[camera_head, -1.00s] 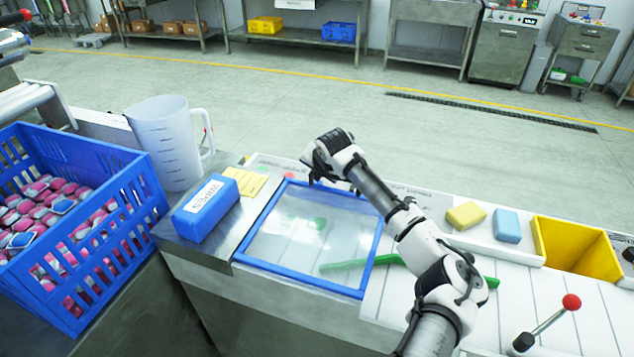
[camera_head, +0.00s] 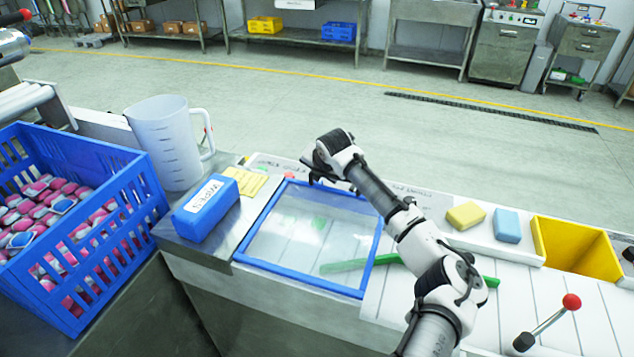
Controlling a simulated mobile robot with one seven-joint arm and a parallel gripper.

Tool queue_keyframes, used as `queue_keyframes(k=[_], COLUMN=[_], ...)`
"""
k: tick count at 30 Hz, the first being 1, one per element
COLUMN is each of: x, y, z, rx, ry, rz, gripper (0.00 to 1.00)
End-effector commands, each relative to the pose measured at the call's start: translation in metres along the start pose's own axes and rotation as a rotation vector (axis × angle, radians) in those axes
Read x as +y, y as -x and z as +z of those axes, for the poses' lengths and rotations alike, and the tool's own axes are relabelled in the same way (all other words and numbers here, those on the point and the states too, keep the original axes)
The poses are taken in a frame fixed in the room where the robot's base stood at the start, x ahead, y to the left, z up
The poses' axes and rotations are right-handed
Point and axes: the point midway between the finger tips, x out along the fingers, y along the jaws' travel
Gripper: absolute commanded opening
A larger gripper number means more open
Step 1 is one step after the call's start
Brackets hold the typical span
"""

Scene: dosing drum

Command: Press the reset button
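No label reading reset can be made out, so I cannot tell which control is the reset button. A small red spot (camera_head: 290,175) shows on the pale strip at the back edge of the counter, just left of my gripper. My gripper (camera_head: 314,178) is above that strip, near the back edge of a blue-framed clear panel (camera_head: 262,220). The gripper is dark and seen from behind the wrist. Its fingertips are small and partly hidden, so I cannot tell whether it is open. Contact with the strip cannot be made out.
A green bar (camera_head: 345,266) lies partly under the clear panel. A blue wipes box (camera_head: 205,208), a clear jug (camera_head: 168,140) and a blue crate (camera_head: 125,210) stand left. Sponges (camera_head: 466,215), a yellow bin (camera_head: 570,250) and a red-knobbed lever (camera_head: 571,301) are right.

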Motion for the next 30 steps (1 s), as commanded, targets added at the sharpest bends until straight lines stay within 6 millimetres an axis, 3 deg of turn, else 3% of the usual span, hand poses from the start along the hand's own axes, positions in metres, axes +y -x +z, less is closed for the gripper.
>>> queue_keyframes(k=[30], x=[-0.0066], y=[-0.0121], z=[-0.0076], rx=[0.004], ry=[0.001], rz=[-0.003], gripper=[0.0])
